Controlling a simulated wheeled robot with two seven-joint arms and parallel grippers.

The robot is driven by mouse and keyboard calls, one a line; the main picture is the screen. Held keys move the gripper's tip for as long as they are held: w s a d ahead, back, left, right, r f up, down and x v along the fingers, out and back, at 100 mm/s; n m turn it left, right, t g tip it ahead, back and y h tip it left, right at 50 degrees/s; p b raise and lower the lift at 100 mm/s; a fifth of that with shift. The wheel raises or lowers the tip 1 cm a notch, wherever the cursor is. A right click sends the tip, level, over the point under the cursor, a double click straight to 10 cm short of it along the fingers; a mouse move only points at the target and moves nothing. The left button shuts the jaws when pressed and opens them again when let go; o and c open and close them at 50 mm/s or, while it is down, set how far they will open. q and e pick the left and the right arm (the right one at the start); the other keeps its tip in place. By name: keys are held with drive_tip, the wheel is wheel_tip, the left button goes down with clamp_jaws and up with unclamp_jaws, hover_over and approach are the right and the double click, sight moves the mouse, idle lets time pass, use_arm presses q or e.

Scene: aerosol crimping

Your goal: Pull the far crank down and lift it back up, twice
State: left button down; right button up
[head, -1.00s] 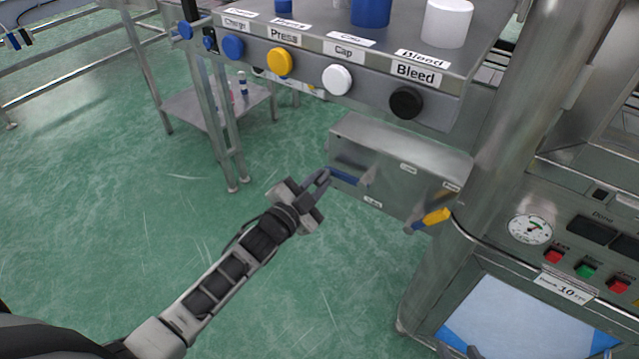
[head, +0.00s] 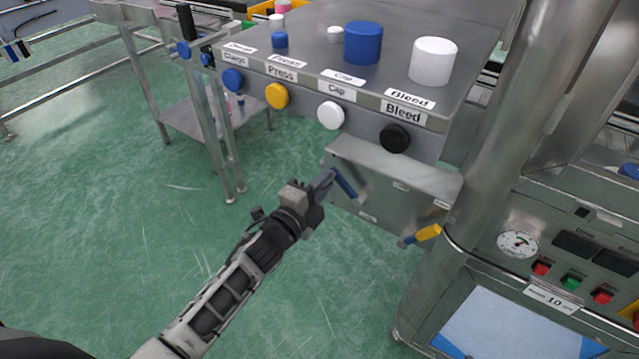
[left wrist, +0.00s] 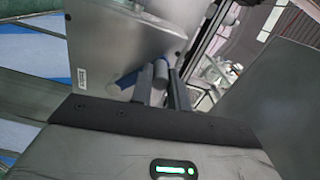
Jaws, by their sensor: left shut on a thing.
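The far crank, with a blue handle (head: 346,184), is on the front of a grey metal box (head: 395,190) under the button panel. Its handle slants, with the gripped end up and to the left. My left gripper (head: 328,179) is shut on that end. In the left wrist view the blue handle's rounded end (left wrist: 159,73) sits between the two fingers (left wrist: 161,86). My right gripper is not in view.
Above the box is a shelf (head: 300,50) with blue, yellow, white and black buttons and several cylinders on top. A steel column (head: 515,120) and a control panel with a gauge (head: 517,243) stand to the right. Green floor lies open to the left.

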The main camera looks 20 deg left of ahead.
use_arm(q)
drive_tip(key=shift+d+r, duration=0.3)
idle(0.4)
drive_tip(key=c, duration=1.3)
unclamp_jaws()
drive_tip(key=shift+c, duration=0.2)
drive_tip(key=shift+s, duration=0.1)
drive_tip(key=shift+s, duration=0.1)
drive_tip(key=b+v, duration=0.1)
drive_tip(key=v, duration=1.4)
drive_tip(key=shift+s, duration=0.4)
drive_tip(key=shift+a+f, duration=0.1)
